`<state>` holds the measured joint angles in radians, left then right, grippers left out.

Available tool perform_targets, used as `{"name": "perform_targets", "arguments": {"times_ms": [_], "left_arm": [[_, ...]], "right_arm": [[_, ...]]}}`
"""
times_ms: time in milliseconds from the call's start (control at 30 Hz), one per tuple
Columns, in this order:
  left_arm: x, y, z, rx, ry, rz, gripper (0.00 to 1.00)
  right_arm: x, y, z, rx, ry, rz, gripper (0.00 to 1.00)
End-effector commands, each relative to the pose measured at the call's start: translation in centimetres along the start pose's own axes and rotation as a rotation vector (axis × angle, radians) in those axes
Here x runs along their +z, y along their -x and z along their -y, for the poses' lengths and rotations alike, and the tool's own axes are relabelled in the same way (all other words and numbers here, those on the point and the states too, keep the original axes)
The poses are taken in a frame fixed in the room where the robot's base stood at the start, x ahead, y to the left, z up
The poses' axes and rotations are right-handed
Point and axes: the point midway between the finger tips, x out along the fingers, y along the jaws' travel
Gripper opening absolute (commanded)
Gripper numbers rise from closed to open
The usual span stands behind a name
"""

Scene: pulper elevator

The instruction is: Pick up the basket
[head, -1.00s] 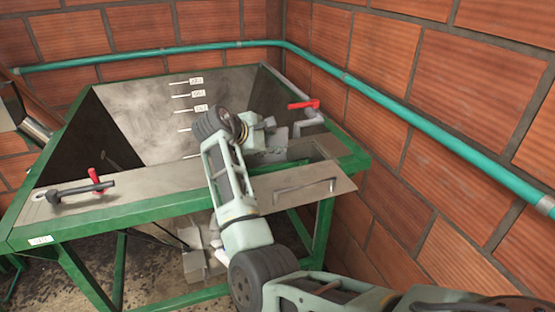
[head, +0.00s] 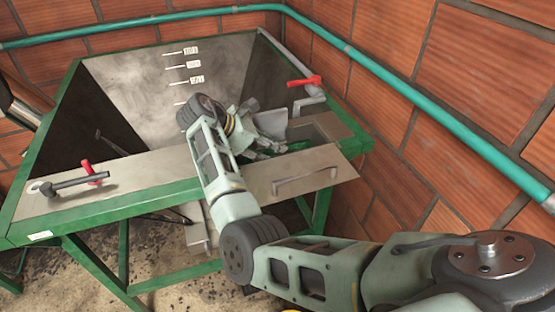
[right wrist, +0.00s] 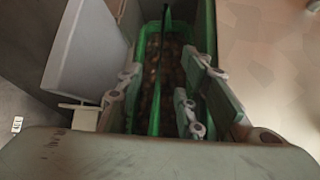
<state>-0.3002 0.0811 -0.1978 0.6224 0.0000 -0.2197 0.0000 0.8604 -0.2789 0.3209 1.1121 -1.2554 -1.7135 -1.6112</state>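The green basket (right wrist: 206,38) sits in a narrow slot in the right wrist view, with small brown pieces inside. Its thin green handle (right wrist: 166,30) runs over the middle. A small green part of the basket (head: 298,146) shows under my right gripper (head: 272,143) in the head view. In the right wrist view my right gripper (right wrist: 160,103) is open, with one finger on each side of the handle. A gap shows between the handle and the fingers; I cannot tell whether either touches it. My left gripper is not in view.
A metal hopper (head: 140,68) with a green frame (head: 110,216) surrounds the slot. A red-handled valve (head: 304,81) stands behind on the right, and a red lever (head: 90,172) at the left. A plate with a handle (head: 305,180) lies in front. Brick walls and a teal pipe (head: 445,123) close the corner.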

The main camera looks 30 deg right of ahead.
Motion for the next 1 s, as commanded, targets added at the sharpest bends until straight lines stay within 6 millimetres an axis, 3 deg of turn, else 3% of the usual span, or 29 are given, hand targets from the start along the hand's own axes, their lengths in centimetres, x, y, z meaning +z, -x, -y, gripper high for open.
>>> {"name": "perform_targets", "arguments": {"times_ms": [200,467,867,1000], "left_arm": [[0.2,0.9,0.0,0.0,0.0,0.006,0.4],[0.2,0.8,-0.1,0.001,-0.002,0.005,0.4],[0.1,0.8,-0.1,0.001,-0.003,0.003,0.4],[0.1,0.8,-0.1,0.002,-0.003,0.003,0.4]], "right_arm": [[0.1,-2.8,0.0,-0.001,-0.001,0.0,0.34],[0.0,-3.2,0.0,0.0,-0.002,-0.001,0.34],[0.0,-3.1,0.0,0.001,-0.002,-0.001,0.0],[0.0,-3.1,0.0,0.001,-0.002,-0.001,0.0]]}}
